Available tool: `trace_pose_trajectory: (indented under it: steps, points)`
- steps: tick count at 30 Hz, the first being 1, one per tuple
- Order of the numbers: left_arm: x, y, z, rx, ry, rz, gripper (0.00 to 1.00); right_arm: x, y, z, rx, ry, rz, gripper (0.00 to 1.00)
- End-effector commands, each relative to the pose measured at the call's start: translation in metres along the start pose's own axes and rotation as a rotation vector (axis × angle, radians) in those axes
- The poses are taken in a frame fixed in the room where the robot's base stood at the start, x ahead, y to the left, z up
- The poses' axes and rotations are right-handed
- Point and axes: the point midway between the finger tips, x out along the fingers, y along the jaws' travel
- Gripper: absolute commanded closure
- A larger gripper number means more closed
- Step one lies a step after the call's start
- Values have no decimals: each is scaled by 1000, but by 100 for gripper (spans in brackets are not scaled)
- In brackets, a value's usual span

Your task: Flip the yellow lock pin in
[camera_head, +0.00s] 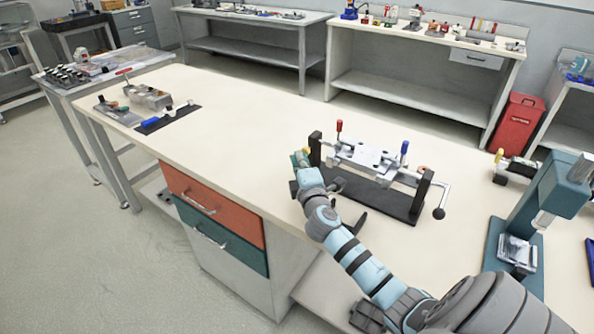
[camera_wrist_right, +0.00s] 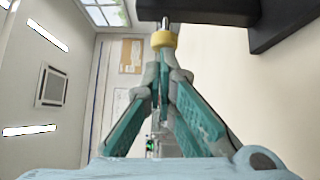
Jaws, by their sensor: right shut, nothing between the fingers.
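The yellow lock pin's knob (camera_wrist_right: 163,39) shows in the right wrist view, with a short metal shaft joining a dark block (camera_wrist_right: 200,10). In the head view the yellow (camera_head: 299,159) is a small patch at the left end of the black-based fixture (camera_head: 388,199), partly hidden by my gripper. My right gripper (camera_head: 301,165) is at that end of the fixture. In the wrist view its teal fingers (camera_wrist_right: 160,70) are shut with nothing between them, their tips close to the knob; I cannot tell if they touch it. My left gripper is not in view.
The fixture carries a red-handled lever (camera_head: 339,130), a blue-handled lever (camera_head: 404,150) and a crank with a black ball (camera_head: 439,213). A teal press (camera_head: 540,205) stands to the right. The bench top (camera_head: 240,115) left of the fixture is clear up to a dark mat (camera_head: 168,120).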

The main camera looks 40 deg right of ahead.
Motion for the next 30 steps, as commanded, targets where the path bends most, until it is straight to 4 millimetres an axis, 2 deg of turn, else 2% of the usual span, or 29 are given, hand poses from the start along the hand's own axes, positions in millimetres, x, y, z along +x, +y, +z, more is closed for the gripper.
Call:
trace_pose_trajectory:
  steps: [7, 12, 18, 23, 30]
  points:
    - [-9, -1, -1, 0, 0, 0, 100, -25, 2, -33, 6, 4, -2, 100]
    - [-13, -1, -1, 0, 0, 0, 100, -69, 1, -31, 2, 5, -2, 100]
    - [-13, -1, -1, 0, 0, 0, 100, -108, 0, -30, 2, 3, -2, 100]
    - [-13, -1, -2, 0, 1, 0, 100, -122, 0, -30, 0, 2, -1, 100]
    - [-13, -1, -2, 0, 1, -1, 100, -124, 1, -30, 1, 2, 0, 100]
